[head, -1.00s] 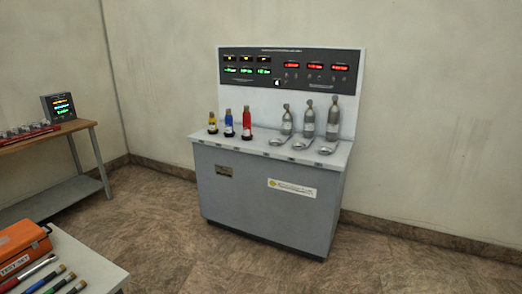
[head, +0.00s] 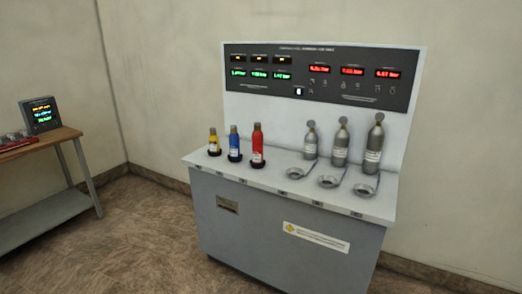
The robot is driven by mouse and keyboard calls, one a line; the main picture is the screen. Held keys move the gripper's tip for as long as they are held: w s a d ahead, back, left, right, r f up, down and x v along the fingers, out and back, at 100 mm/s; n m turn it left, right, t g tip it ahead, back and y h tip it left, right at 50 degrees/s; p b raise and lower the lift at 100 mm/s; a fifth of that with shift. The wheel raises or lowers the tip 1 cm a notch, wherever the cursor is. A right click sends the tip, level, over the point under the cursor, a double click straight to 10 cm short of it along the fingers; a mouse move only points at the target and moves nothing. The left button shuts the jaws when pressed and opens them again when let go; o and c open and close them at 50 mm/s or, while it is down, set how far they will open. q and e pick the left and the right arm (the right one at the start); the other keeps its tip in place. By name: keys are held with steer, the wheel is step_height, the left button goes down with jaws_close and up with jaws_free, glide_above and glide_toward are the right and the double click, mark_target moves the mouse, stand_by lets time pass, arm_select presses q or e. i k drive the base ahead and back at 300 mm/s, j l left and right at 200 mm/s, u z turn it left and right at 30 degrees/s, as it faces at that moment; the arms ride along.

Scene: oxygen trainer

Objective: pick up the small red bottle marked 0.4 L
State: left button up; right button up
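A red bottle (head: 257,147) with a brass-coloured top stands upright in a dark round holder on the grey cabinet's top (head: 222,171). It is the tallest of three coloured bottles there. Its white label is too small to read, so I cannot tell whether it says 0.4 L. A blue bottle (head: 234,144) stands just left of it, and a shorter yellow bottle (head: 213,143) is farther left. Neither of my grippers is in view.
Three grey cylinders (head: 340,146) stand right of the red bottle, with round metal dishes (head: 328,181) in front. A panel with lit displays (head: 318,77) rises behind. A wooden-topped bench (head: 42,144) with a small display (head: 41,115) is at left. Floor before the cabinet is clear.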

mark_target(257, 135)
steer(key=i+j+z, duration=0.15)
steer(key=z, duration=0.35)
steer(key=i+j+z, duration=0.2)
steer(key=z, duration=0.25)
steer(key=i+j+z, duration=0.15)
steer(key=j+z, duration=0.15)
steer(key=z, duration=0.2)
steer(key=j+z, duration=0.45)
steer(key=j, duration=0.55)
steer(key=i+j+z, duration=0.1)
steer(key=j, duration=1)
